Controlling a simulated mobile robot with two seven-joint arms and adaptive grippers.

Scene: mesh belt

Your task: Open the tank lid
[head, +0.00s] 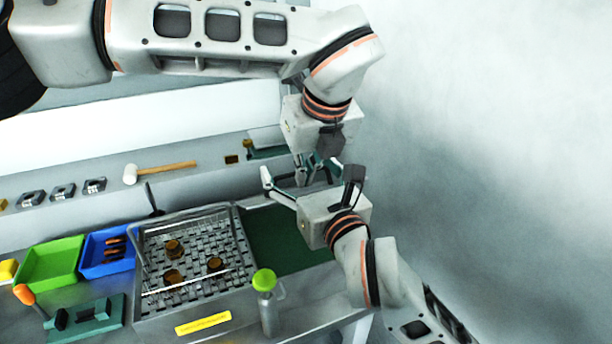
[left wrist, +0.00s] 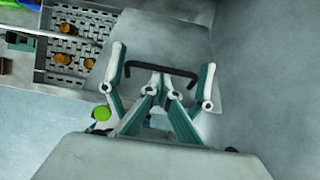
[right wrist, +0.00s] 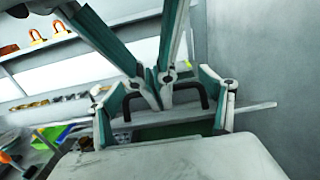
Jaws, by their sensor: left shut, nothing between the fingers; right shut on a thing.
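The tank lid appears in the left wrist view as a broad grey plate (left wrist: 165,40) with a black bar handle (left wrist: 160,69). In the right wrist view a grey edge (right wrist: 250,107) and the black handle (right wrist: 206,95) show beyond the fingers. A dark green area (head: 285,240) beside the basket is uncovered in the head view. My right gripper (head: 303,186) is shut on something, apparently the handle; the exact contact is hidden. My left gripper (head: 313,167) is shut and empty close above the right one, their fingers overlapping in view.
A mesh basket (head: 137,300) with several brown parts stands left of the green area. A green-capped bottle (head: 267,305) stands near the front edge, close to my right arm. Blue (head: 92,268) and green (head: 30,282) bins are farther left. A mallet (head: 160,170) lies on the back ledge.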

